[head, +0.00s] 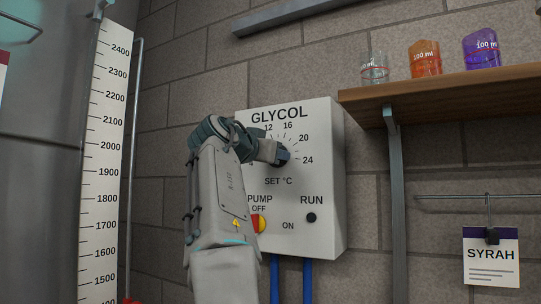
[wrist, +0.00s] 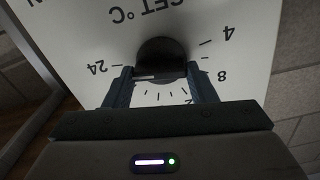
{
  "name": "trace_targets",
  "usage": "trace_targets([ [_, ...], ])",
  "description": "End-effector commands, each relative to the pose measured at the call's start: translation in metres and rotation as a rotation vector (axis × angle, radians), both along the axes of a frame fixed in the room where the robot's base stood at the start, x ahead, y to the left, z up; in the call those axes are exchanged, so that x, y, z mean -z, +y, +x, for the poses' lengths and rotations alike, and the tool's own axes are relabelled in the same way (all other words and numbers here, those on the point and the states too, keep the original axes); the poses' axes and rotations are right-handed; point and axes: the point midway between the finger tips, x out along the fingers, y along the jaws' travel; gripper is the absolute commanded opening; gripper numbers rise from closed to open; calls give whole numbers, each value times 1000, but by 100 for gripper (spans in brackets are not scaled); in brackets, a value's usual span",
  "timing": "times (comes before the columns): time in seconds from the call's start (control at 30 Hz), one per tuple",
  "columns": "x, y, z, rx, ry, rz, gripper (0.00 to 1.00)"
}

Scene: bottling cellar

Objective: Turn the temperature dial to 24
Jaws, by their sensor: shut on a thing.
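The temperature dial (wrist: 160,52) is a black round knob on the white GLYCOL control box (head: 325,215). In the wrist view, which shows the box upside down, the fingers of my gripper (wrist: 160,73) stand on both sides of the knob's raised grip and are shut on it. A white line on the grip lies toward the side of the 24 mark (wrist: 97,67). I cannot tell whether it lines up exactly with 24. In the head view my gripper (head: 279,155) is at the dial and hides most of it and part of the scale.
A red and yellow pump switch (head: 259,223) and a black RUN button (head: 311,217) sit below the dial. A wooden shelf (head: 450,88) with glass beakers juts out at the right. A tall numbered scale (head: 105,165) stands at the left.

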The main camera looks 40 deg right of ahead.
Motion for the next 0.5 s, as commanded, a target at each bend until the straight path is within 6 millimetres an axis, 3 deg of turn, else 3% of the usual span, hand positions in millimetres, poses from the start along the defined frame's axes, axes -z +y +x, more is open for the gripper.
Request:
trace_targets([
  [0.4, 2, 0, 1, 0, -5, 7, 28],
  [0.43, 2, 0, 1, 0, -5, 7, 59],
  [0.5, 2, 0, 1, 0, -5, 6, 73],
])
